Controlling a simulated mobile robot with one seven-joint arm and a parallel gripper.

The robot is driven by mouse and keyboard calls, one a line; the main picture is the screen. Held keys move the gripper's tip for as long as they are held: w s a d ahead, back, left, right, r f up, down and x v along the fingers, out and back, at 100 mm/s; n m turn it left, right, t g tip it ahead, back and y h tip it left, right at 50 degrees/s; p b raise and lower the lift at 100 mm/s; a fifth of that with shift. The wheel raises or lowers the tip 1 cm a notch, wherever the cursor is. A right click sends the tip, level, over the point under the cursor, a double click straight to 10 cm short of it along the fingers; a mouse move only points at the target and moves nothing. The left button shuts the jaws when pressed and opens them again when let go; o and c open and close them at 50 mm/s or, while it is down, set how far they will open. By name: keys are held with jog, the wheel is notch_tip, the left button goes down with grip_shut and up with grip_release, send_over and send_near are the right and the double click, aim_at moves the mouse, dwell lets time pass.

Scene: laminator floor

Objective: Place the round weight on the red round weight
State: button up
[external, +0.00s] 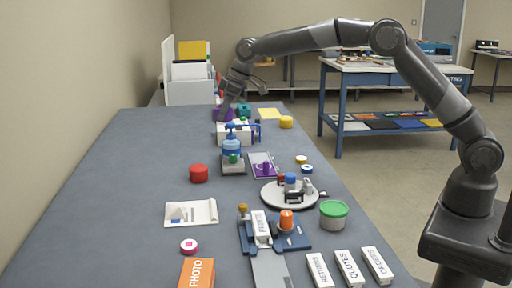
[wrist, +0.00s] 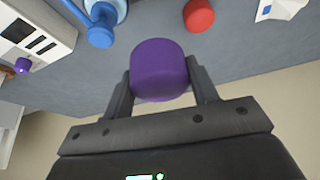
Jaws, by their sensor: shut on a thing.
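My gripper (wrist: 160,82) is shut on a purple round weight (wrist: 158,66), with one finger on each side of it. In the external view my gripper (external: 224,108) is at the far end of the long table, and the weight there is partly hidden by the fingers. The red round weight (external: 198,173) stands on bare table near the middle of the bench, nearer the external camera than my gripper. It also shows at the top of the wrist view (wrist: 199,15), apart from the purple weight.
A blue pump bottle (external: 231,146) stands right of the red weight, and a white box (external: 235,132) lies behind it. A round tray (external: 288,196) with small items is farther right. The table's left side (external: 120,170) is clear.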

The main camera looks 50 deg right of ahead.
jog(key=shift+a+f, duration=0.1)
jog(key=shift+f, duration=0.45)
send_over(193, 166)
jog(key=s, duration=0.1)
jog(key=f, duration=0.7)
jog(key=shift+s+d, duration=0.15)
jog(key=shift+d, duration=0.25)
jog(key=shift+f, duration=2)
jog(key=shift+f, duration=0.15)
jog(key=o, duration=1.2)
